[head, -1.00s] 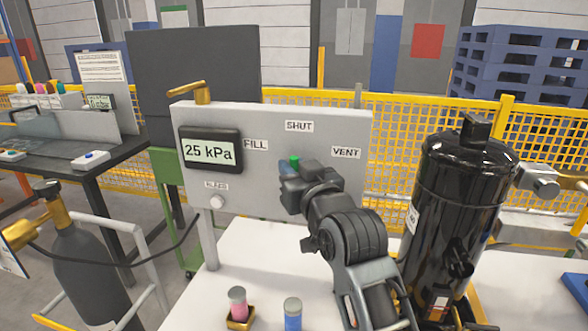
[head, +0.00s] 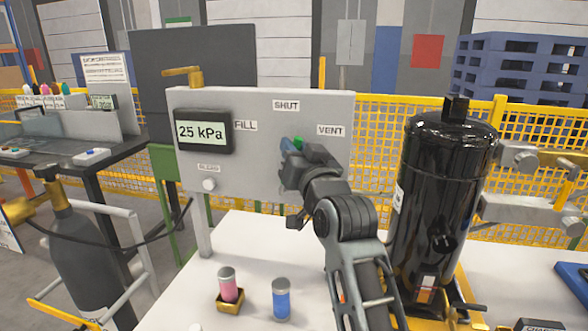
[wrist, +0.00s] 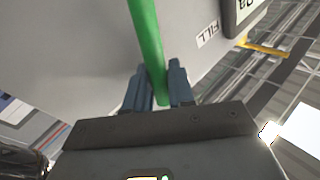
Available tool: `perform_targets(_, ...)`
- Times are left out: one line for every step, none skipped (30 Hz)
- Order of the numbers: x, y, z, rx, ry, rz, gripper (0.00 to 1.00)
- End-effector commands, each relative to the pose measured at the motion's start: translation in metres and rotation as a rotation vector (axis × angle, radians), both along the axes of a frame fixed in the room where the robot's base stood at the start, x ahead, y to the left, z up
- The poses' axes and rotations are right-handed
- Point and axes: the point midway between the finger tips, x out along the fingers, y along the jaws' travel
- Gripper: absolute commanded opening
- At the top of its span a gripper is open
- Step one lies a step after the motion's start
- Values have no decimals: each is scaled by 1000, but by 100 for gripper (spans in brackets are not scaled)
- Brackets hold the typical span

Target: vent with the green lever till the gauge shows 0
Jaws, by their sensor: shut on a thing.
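The grey panel (head: 262,170) carries a gauge (head: 203,131) that reads 25 kPa. Labels FILL (head: 245,125), SHUT (head: 286,105) and VENT (head: 330,130) are spread around the lever. A small part of the green lever (head: 298,142) shows below and between SHUT and VENT; my gripper hides the rest. In the wrist view the green lever (wrist: 146,40) runs between the two blue fingers of my gripper (wrist: 160,88), which are shut on it. My gripper (head: 289,150) also shows in the head view, in front of the panel.
A white knob (head: 208,185) sits under the gauge. A black compressor (head: 445,185) stands right of my arm. A pink cylinder (head: 228,284) in a brass holder and a blue cylinder (head: 281,300) stand on the white table (head: 245,240). A gas bottle (head: 85,255) stands at left.

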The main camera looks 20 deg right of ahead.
Motion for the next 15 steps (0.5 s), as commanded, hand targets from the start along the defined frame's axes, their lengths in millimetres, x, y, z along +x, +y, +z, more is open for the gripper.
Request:
perform_targets(-2, -5, -10, 35, -31, -2, 0)
perform_targets(-4, -7, -11, 58, -49, -3, 0)
perform_targets(-6, -9, -13, 89, -70, -1, 0)
perform_targets(-7, -11, -14, 112, -87, -2, 0)
perform_targets(-9, -13, -15, 134, -104, -2, 0)
perform_targets(-11, -16, -16, 163, -123, -2, 0)
perform_targets(-12, -17, -17, 183, -139, -2, 0)
perform_targets(-13, -19, -18, 203, -154, -1, 0)
perform_targets(-15, -21, -19, 228, -171, -2, 0)
perform_targets(-16, -23, -20, 245, -183, -2, 0)
perform_targets(-17, -24, -21, 263, -197, -1, 0)
perform_targets(-18, -26, -23, 285, -213, -1, 0)
perform_targets(-19, -27, -24, 301, -224, -1, 0)
perform_targets(-20, -28, -25, 316, -234, -1, 0)
perform_targets(-21, -29, -26, 335, -248, -1, 0)
